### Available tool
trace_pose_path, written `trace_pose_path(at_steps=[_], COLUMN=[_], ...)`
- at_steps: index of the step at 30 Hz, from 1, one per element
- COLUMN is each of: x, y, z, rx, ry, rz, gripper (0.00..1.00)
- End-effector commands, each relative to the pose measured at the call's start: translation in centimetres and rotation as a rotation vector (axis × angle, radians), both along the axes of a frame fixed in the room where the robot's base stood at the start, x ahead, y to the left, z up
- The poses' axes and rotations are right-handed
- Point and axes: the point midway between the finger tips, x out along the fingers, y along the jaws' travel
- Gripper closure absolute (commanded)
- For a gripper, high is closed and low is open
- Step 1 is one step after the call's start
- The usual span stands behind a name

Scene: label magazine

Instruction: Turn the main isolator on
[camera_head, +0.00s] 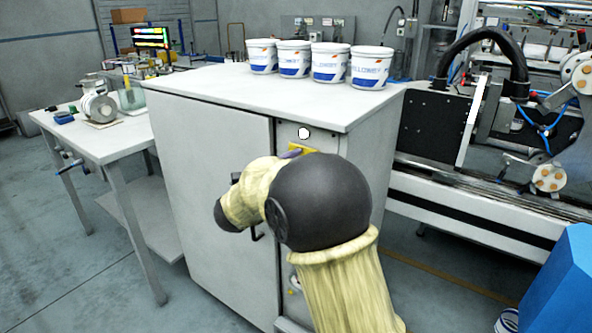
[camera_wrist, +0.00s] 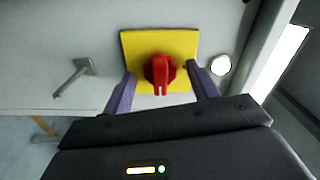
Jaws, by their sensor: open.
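The main isolator is a red rotary knob (camera_wrist: 160,72) on a yellow square plate (camera_wrist: 131,44), fixed to the cabinet front. In the wrist view my gripper (camera_wrist: 160,78) is open. Its two purple fingers stand left and right of the knob, with gaps to it, and their tips are over or near the plate. I cannot tell whether they touch the plate. The knob's grip bar points toward the bottom of the wrist view. In the head view only a corner of the yellow plate (camera_head: 304,149) shows; my arm hides the knob.
The isolator sits on a grey cabinet (camera_head: 215,150) with several white buckets (camera_head: 330,66) on top. A white round lamp (camera_wrist: 221,65) is right of the plate. A door handle (camera_wrist: 75,76) stands out at left. A workbench (camera_head: 95,140) is left; machinery (camera_head: 480,130) is right.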

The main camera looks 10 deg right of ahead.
Motion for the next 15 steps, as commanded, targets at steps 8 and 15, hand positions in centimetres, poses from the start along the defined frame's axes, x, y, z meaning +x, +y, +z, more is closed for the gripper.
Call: trace_pose_path(at_steps=[8,15], x=[-1.9,-5.2], y=[2.0,5.4], z=[0.0,0.0], rx=[0.0,0.0], ry=[0.0,0.0], rz=[0.004,0.005], gripper=[0.41,0.41])
